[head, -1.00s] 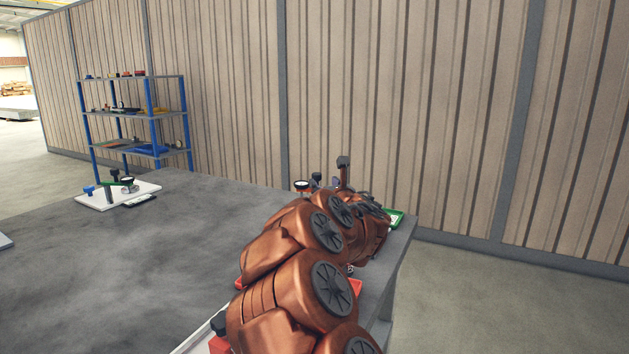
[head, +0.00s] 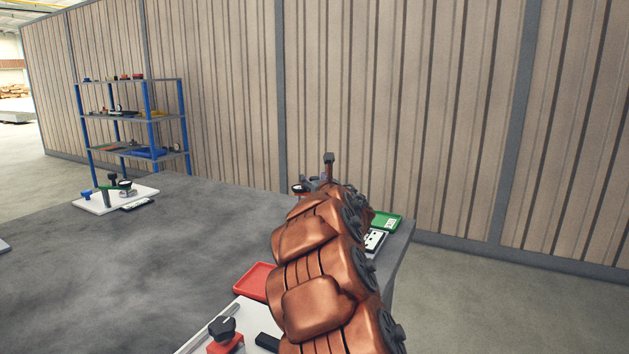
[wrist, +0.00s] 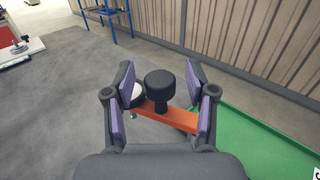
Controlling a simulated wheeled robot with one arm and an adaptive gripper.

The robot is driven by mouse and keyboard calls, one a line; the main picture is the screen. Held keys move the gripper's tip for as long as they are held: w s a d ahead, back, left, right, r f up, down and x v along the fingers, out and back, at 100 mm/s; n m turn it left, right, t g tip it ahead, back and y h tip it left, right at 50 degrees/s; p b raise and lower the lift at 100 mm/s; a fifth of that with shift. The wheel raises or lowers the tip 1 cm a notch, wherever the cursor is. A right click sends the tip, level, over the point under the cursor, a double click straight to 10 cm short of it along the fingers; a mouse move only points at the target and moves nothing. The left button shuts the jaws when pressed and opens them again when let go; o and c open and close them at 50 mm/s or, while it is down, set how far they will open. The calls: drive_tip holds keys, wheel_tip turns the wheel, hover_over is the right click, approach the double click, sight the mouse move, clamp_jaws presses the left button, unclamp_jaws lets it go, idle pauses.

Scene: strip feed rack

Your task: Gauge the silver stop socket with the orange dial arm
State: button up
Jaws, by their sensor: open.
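The orange dial arm (wrist: 180,118) shows in the wrist view, a flat orange bar with a black knob (wrist: 160,84) on it. A round white-faced dial (wrist: 138,93) sits at its left end, partly behind my left finger. My gripper (wrist: 160,88) is open, with one finger on each side of the knob. I cannot tell whether either finger touches it. A small silver tip shows below the dial. In the head view my arm hides most of this fixture; a small dial (head: 298,188) shows at its far end. I cannot make out the silver stop socket.
A green tray (head: 386,220) lies at the table's right edge, and also in the wrist view (wrist: 270,145). A red tray (head: 252,282) and a white board with a black knob (head: 222,327) are nearer. Another gauge board (head: 90,204) stands left. The middle table is clear.

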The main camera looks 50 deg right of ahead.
clamp_jaws()
idle(0.4)
